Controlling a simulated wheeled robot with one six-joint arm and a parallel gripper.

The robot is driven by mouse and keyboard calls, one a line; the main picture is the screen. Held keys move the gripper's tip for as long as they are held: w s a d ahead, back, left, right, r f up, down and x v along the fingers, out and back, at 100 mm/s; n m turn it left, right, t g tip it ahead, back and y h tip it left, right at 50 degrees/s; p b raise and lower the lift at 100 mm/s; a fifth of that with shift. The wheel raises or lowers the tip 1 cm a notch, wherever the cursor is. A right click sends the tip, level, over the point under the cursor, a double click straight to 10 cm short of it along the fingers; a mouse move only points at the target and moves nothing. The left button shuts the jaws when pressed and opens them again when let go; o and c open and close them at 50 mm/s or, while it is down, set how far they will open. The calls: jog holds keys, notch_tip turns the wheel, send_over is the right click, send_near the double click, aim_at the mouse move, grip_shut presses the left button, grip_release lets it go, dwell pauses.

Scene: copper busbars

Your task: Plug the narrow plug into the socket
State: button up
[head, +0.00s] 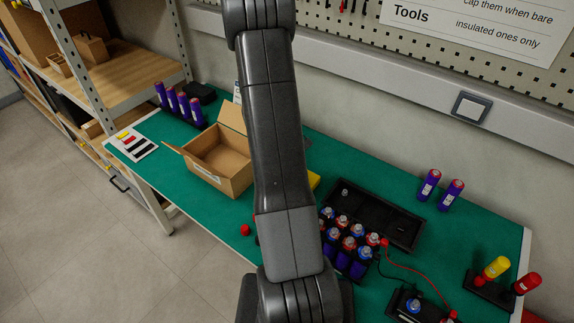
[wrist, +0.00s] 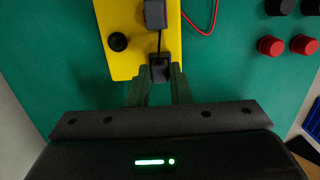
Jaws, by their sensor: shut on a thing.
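In the wrist view, my gripper (wrist: 160,76) is shut on a small black plug (wrist: 160,68), which sits between its fingertips. A thin black lead runs up from the plug to a dark block (wrist: 155,14) at the top of the picture. The plug is over the lower right part of a yellow case (wrist: 125,58) with a round black knob (wrist: 118,42). I cannot tell whether the plug touches the case. No socket can be made out for certain. In the head view my arm hides the gripper and plug; only an edge of the yellow case (head: 315,181) shows.
Red caps (wrist: 270,45) and black caps (wrist: 278,6) lie to the right in the wrist view. In the head view, an open cardboard box (head: 222,160) stands left of my arm. Capped cells (head: 350,243) and a black tray (head: 385,215) are on the right.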

jog(key=shift+f, duration=0.15)
jog(key=o, duration=0.9)
jog(key=shift+r+p, duration=1.75)
jog(key=shift+r, duration=1.3)
